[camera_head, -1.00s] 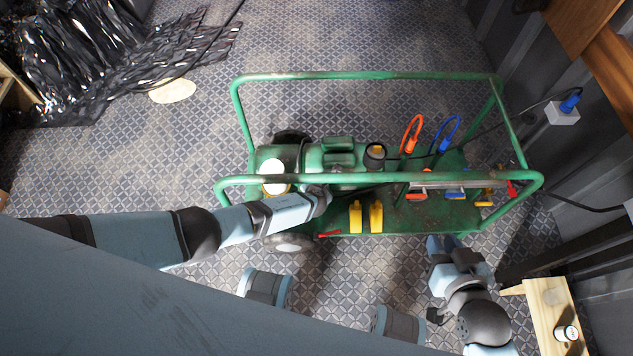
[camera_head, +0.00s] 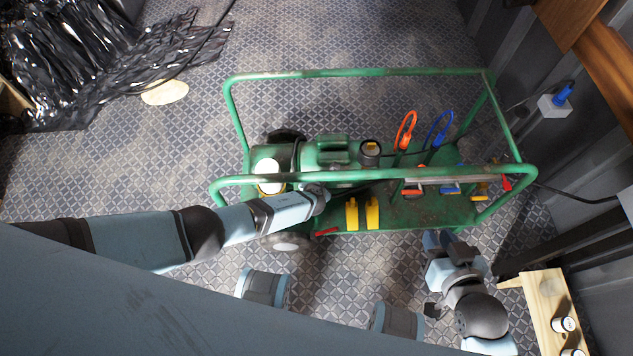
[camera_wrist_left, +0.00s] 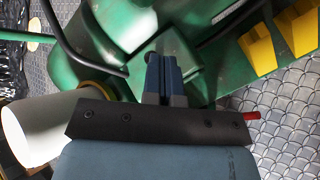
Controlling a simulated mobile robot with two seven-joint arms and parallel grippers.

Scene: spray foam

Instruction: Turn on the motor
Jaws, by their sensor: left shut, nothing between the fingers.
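The green motor (camera_head: 322,157) sits on the left part of a green tubular-framed cart (camera_head: 425,212). My left arm reaches over the cart's front rail. In the left wrist view the motor's green housing (camera_wrist_left: 185,60) has a box-like part, and my left gripper (camera_wrist_left: 160,62) is shut and empty with its fingertips at that box. A small dark round part shows by the tips; whether they touch it I cannot tell. In the head view the left fingertips are hidden. My right gripper (camera_head: 440,240) is at the cart's front right edge; its finger gap is unclear.
Two yellow blocks (camera_head: 372,214) and a red handle (camera_head: 326,232) are at the cart's front. Orange (camera_head: 405,130) and blue (camera_head: 439,130) hose loops stand on its right half. A white cylinder (camera_wrist_left: 40,130) is close beside my left wrist. A wooden shelf (camera_head: 540,305) stands at right.

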